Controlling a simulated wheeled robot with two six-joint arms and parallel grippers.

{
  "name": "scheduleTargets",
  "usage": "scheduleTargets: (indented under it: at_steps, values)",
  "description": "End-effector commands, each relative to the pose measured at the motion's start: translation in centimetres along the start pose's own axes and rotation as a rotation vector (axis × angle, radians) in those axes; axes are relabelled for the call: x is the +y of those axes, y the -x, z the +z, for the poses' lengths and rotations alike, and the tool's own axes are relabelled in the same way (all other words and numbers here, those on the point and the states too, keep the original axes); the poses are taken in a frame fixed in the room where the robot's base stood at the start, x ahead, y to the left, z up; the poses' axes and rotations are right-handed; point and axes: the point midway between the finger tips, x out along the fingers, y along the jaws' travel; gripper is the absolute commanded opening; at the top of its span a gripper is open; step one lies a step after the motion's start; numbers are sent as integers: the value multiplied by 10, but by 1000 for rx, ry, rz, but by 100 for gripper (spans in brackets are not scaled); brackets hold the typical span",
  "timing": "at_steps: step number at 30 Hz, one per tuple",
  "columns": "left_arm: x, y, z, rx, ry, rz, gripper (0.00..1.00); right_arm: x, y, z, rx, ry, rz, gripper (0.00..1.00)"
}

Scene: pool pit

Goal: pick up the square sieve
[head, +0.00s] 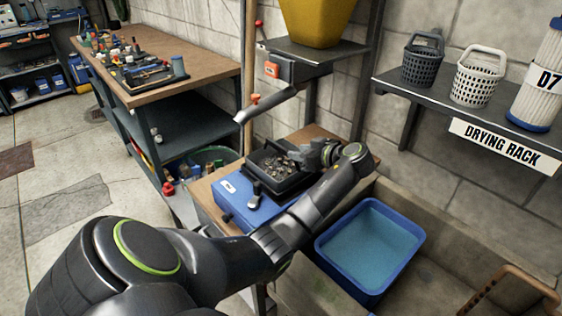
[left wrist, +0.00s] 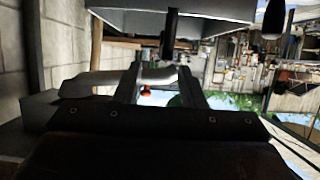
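A black square sieve (head: 283,183) holding a heap of small grey pieces sits on a blue box like a scale (head: 238,199) with a white label. My left gripper (head: 306,156) is at the sieve's far right side, its grey fingers close to the rim; whether they touch it I cannot tell. In the left wrist view the two fingers (left wrist: 160,84) stand apart with background showing between them, and a dark upright piece is near their tips. My right gripper is not in view.
A metal chute (head: 270,103) and shelf post stand behind the sieve. A blue water tub (head: 328,246) sits in the basin at right. A drying rack shelf (head: 435,103) with baskets is on the wall. A workbench (head: 200,62) with parts stands at left.

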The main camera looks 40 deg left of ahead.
Motion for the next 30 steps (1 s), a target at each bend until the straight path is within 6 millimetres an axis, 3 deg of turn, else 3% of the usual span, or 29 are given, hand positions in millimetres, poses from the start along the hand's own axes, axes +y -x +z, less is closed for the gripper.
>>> scheduleTargets:
  at_steps: [5,8,18,26,30]
  values:
    - [0,-18,0,0,-1,0,36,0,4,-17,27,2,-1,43]
    - [-1,-23,-1,0,-2,-2,36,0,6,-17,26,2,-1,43]
    - [-7,-68,-3,1,-1,-2,36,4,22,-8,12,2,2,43]
    - [-7,-72,-2,-1,0,1,36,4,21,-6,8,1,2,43]
    - [-7,-72,-2,-1,0,0,22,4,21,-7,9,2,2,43]
